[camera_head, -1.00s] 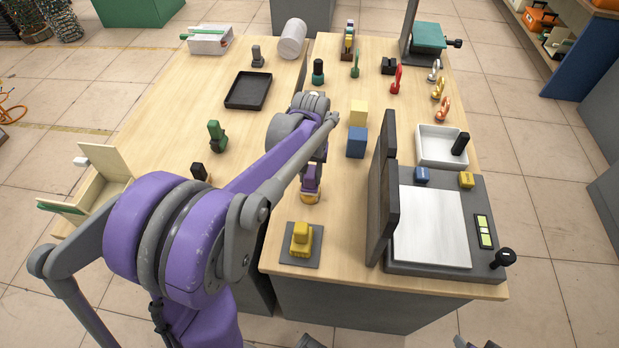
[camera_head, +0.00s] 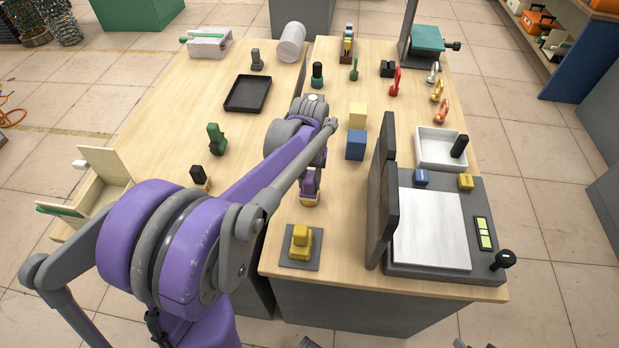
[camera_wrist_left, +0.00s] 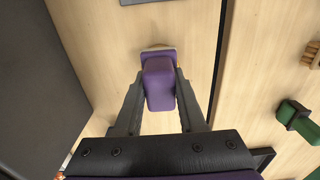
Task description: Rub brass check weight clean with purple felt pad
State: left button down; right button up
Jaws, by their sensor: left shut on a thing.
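My left gripper (camera_head: 310,182) points down over the front of the right-hand table and is shut on the purple felt pad (camera_wrist_left: 158,84). The wrist view shows the pad as an upright purple block between the two dark fingers. A rounded tan-gold piece with a pale rim (camera_wrist_left: 157,48), seemingly the brass check weight, shows right at the pad's lower end. In the head view its gold edge (camera_head: 310,204) shows under the pad. They look in contact, but the pad and fingers hide most of it.
A yellow block on a grey plate (camera_head: 316,264) stands just in front. A dark upright panel (camera_head: 383,190) and a grey machine (camera_head: 430,272) stand to the right. A gap runs between the tables on the left.

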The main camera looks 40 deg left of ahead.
pick_arm(q)
jog(key=shift+w+a, duration=0.45)
jog(key=shift+w, duration=0.4)
pick_arm(e)
jog(key=shift+w, duration=0.1)
pick_arm(q)
jog(key=shift+r, duration=0.1)
pick_arm(e)
jog(key=shift+r, duration=0.1)
pick_arm(q)
jog(key=shift+r+p, duration=2.05)
jog(key=shift+r, duration=1.5)
jog(key=shift+f, duration=0.1)
pick_arm(e)
jog(key=r, duration=0.1)
jog(key=w+r, duration=0.1)
jog(key=r, duration=0.3)
jog(key=shift+w, duration=0.35)
pick_arm(q)
jog(key=shift+s+d, duration=0.1)
jog(key=shift+s, duration=0.05)
pick_arm(e)
jog(key=shift+s, duration=0.2)
